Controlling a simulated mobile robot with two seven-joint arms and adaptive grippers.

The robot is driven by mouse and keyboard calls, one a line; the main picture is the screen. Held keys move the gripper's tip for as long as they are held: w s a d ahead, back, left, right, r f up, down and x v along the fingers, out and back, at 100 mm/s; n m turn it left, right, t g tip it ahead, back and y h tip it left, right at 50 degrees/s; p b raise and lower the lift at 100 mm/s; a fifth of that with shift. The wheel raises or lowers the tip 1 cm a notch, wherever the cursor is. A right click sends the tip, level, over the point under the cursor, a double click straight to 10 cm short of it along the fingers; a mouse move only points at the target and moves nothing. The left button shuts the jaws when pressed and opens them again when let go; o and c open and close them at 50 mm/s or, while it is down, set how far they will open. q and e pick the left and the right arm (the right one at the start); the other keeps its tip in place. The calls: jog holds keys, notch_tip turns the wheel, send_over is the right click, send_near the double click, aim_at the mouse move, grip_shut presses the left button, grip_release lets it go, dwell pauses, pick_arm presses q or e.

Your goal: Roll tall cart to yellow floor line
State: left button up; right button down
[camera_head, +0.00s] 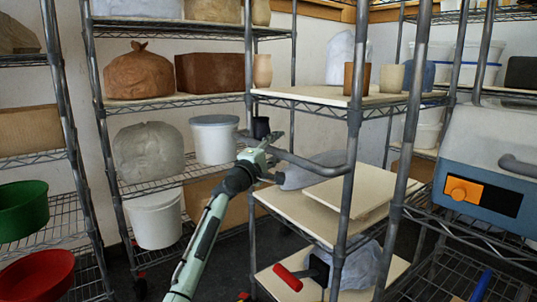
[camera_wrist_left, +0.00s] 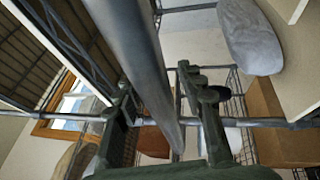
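The tall cart is a grey metal rack with pale board shelves (camera_head: 300,215), in the middle right of the head view. A grey handle bar (camera_head: 315,166) juts left from its post. My left gripper (camera_head: 270,155) is at the left end of this bar. In the left wrist view, a thick grey tube (camera_wrist_left: 140,60) runs between the two spread fingers (camera_wrist_left: 165,115). The fingers look open around it, with gaps at the sides; contact is unclear. My right gripper is not in view. No yellow floor line shows; little floor is visible.
The cart carries cups (camera_head: 390,78), a loose board (camera_head: 350,190) and a red-handled tool (camera_head: 288,278). Wire shelving with a clay bag (camera_head: 138,72) and white buckets (camera_head: 214,138) stands behind. A blue-grey machine (camera_head: 490,165) is close at right, bowls (camera_head: 22,208) at left.

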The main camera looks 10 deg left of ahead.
pick_arm(q)
jog(key=v, duration=1.1)
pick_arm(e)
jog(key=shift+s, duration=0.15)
pick_arm(q)
jog(key=shift+f, duration=0.1)
